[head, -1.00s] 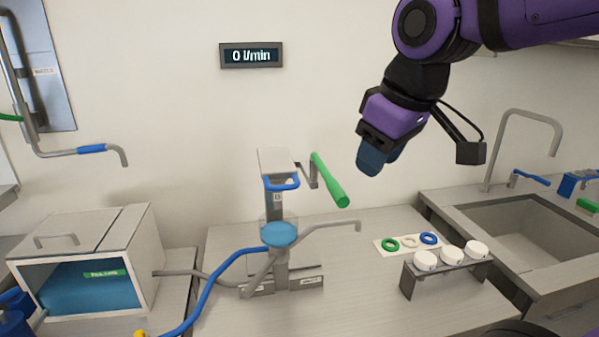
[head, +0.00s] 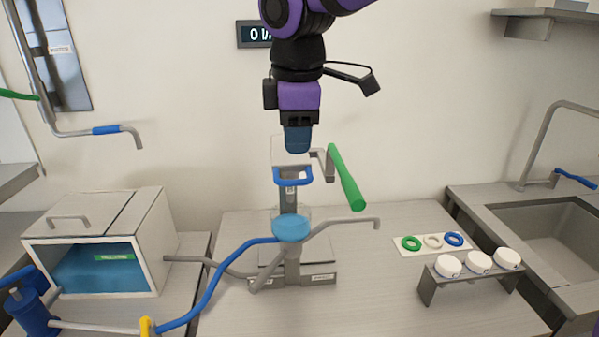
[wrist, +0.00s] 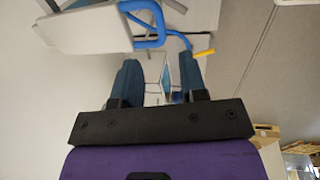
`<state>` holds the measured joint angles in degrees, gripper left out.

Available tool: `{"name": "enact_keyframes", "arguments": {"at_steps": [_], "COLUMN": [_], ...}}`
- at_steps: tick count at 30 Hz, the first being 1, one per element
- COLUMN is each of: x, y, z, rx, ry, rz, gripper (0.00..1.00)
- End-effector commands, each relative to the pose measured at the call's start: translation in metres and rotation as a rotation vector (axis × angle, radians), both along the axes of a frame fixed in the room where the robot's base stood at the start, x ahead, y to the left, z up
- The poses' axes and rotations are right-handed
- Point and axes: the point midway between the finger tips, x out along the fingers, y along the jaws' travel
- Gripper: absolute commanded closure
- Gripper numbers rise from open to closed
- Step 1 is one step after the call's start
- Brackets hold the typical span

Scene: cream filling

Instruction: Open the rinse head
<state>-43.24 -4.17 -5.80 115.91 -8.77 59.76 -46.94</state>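No part in view is labelled as the rinse head, so I cannot be sure which it is. The grey stand (head: 289,197) on the middle counter has a pale block at its top with a blue loop handle (head: 293,179) at its front and a green lever (head: 345,178) on its right. A blue-topped bowl (head: 291,228) sits lower on the stand. My gripper (head: 298,148) points down just above the pale block, partly hiding it. In the wrist view its two fingers (wrist: 160,75) are apart with nothing between them, and the blue handle (wrist: 146,28) lies beyond them.
A white box (head: 112,237) with a blue interior stands left. A bent pipe with a blue sleeve (head: 105,130) hangs above it. A blue hose (head: 206,296) crosses the front. Coloured rings (head: 432,242) and white-topped cups (head: 479,262) lie right, before a sink (head: 550,240).

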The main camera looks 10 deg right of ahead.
Motion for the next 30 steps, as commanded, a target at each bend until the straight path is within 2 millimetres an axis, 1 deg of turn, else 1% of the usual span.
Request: {"name": "enact_keyframes", "arguments": {"at_steps": [1,6,12,18,27,28,29,30], "x": [0.001,0.007,0.013,0.016,0.016,0.016,0.016,0.016], "y": [0.000,0.000,-0.001,-0.001,-0.001,-0.001,-0.001,-0.001], "z": [-0.010,-0.041,-0.069,-0.082,-0.084,-0.084,-0.083,-0.083], "rx": [-0.003,-0.003,-0.002,0.000,0.001,0.001,0.001,0.001], "ry": [0.004,0.004,0.002,0.001,0.000,0.000,0.000,0.000], "rz": [-0.001,-0.002,-0.002,-0.002,-0.003,-0.003,-0.003,-0.003], "gripper": [0.61,0.61,0.61,0.61,0.61,0.65,0.72,0.82]}}
